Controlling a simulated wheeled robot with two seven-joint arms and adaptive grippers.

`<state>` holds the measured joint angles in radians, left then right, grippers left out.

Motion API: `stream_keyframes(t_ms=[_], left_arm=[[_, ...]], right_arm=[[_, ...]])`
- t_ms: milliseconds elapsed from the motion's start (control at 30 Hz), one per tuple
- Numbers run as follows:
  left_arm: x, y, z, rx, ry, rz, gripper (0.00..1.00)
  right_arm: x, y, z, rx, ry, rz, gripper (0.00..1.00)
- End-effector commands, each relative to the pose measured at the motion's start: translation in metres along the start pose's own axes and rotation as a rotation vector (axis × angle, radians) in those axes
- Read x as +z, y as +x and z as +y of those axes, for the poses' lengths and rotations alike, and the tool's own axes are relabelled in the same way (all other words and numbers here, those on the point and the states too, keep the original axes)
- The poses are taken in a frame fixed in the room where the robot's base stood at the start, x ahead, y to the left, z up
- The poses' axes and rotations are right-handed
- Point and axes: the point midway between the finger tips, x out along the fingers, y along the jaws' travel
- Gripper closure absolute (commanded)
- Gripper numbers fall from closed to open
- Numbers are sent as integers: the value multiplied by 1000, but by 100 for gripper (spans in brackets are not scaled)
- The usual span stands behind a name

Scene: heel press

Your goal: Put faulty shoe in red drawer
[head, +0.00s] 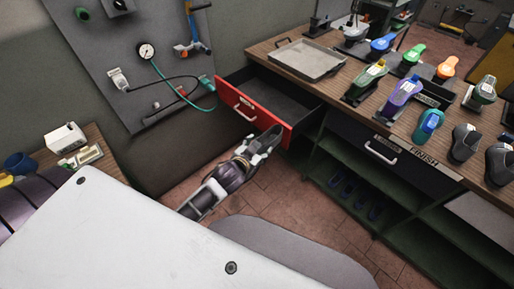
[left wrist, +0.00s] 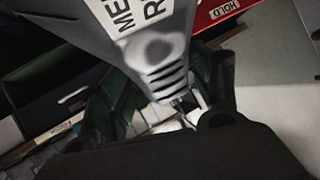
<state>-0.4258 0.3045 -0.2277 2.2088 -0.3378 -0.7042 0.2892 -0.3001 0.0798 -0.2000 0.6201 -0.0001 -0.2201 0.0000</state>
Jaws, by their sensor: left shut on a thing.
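My left gripper (head: 248,156) is shut on a grey shoe (head: 265,139) in front of the red drawer (head: 268,120). In the left wrist view the grey shoe (left wrist: 160,50) lies between the fingers, with a partly cut-off white label and dark slots on it. The red drawer is pulled open, and its inside looks empty where it shows. Its red front with a HOLD label (left wrist: 222,12) shows at the top of the left wrist view. The shoe is outside the drawer, by the lower right end of its front. My right gripper is not in view.
A grey tray (head: 306,60) stands on the bench above the drawer. Several coloured and grey shoes stand along the bench to its right. A dark closed drawer (head: 380,150) is below a FINISH label. A pegboard (head: 110,60) with a gauge hangs at left.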

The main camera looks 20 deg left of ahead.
Motion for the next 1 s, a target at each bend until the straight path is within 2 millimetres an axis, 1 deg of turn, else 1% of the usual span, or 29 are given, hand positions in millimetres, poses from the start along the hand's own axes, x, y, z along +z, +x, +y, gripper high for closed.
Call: stream_keyframes(t_ms=[133,567,800,1000], left_arm=[[-2,0,0,1,1,4,98],[-14,7,10,35,18,13,98],[-26,13,20,72,37,23,98],[-44,21,35,123,65,40,98]], right_arm=[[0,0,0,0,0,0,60],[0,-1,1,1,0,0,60],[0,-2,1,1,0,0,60],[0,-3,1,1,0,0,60]])
